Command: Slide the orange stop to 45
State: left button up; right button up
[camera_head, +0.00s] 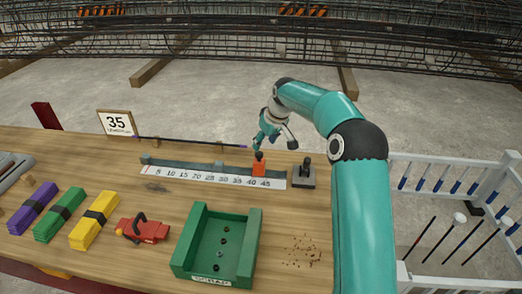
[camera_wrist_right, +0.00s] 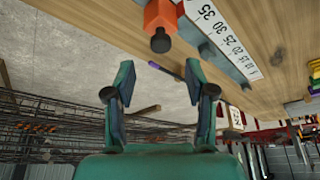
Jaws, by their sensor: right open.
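The orange stop (camera_head: 259,168) stands at the back edge of the white number scale (camera_head: 190,176), near the 40 and 45 marks in the head view. A dark knob tops it. In the right wrist view the stop (camera_wrist_right: 160,17) is at the top edge, beside the scale (camera_wrist_right: 222,40); the 35 shows nearby, higher numbers do not. My right gripper (camera_head: 268,137) is open and empty, just above and behind the stop. In the wrist view its fingers (camera_wrist_right: 160,85) are spread with nothing between them. My left gripper is not in view.
A grey block with a black knob (camera_head: 304,175) stands right of the scale. In front are a green tray (camera_head: 183,254), a red tool (camera_head: 142,230) and coloured bundles (camera_head: 94,220).

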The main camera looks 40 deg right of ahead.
aim_at(259, 153)
jog(key=p+x, duration=0.1)
jog(key=x, duration=0.5)
jog(key=shift+w+f, duration=0.2)
jog(key=shift+f, duration=0.05)
grip_shut()
